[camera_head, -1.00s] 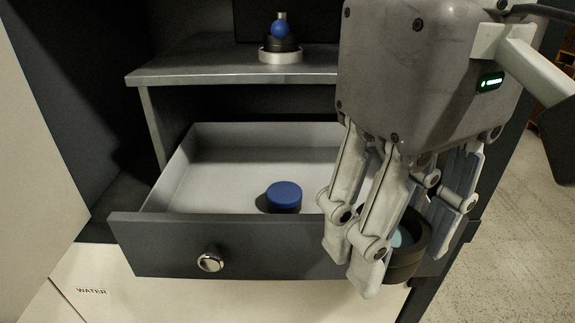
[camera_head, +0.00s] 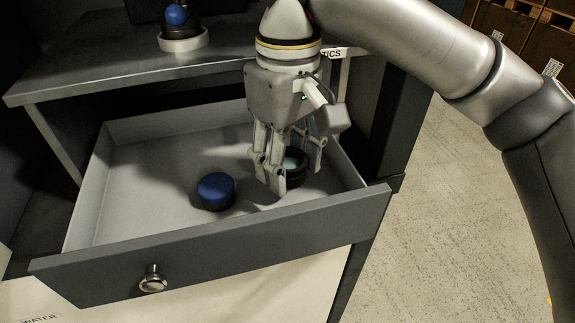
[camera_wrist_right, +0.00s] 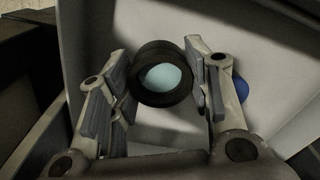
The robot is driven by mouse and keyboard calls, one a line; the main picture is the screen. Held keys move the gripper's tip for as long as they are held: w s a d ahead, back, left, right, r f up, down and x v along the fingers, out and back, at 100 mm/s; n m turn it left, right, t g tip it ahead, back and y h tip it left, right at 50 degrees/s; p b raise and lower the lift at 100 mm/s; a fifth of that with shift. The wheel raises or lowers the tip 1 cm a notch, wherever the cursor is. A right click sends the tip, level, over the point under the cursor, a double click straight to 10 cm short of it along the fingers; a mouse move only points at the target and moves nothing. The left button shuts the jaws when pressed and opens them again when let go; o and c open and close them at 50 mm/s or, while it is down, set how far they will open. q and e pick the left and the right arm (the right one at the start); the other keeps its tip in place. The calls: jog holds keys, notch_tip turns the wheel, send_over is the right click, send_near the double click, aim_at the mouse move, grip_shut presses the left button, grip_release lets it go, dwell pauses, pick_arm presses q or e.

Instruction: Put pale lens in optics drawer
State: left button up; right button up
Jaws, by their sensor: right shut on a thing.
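The pale lens (camera_head: 294,166), a light blue disc in a black ring, is between the fingers of my right gripper (camera_head: 285,172). In the right wrist view the lens (camera_wrist_right: 162,78) sits between both fingers of the gripper (camera_wrist_right: 165,92), which is shut on its ring. The gripper is inside the outline of the open optics drawer (camera_head: 235,235), toward its right side. Whether the lens touches the drawer floor I cannot tell. My left gripper is not in view.
A blue-topped round piece (camera_head: 216,190) lies in the drawer, left of the lens; it shows partly in the wrist view (camera_wrist_right: 241,89). A blue knobbed piece in a white ring (camera_head: 183,38) stands on the shelf above. The drawer's left part is clear.

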aim_at(288, 194)
jog(key=shift+w+f, duration=0.15)
jog(key=shift+f, duration=0.1)
jog(key=shift+w+f, duration=0.1)
jog(key=shift+f, duration=0.05)
jog(key=f, duration=0.1)
jog(key=p, duration=0.1)
jog(key=f+p, duration=0.1)
jog(key=shift+w+f, duration=0.25)
jog(key=shift+f, duration=0.45)
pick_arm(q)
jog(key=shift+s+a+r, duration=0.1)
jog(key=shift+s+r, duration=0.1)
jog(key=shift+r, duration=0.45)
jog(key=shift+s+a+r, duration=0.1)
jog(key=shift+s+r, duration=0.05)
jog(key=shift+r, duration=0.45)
pick_arm(e)
jog(key=shift+f, duration=0.1)
jog(key=shift+s, duration=0.1)
jog(key=o, duration=1.1)
jog(key=shift+f, duration=0.15)
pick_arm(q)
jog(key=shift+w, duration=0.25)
pick_arm(e)
jog(key=shift+o, duration=0.2)
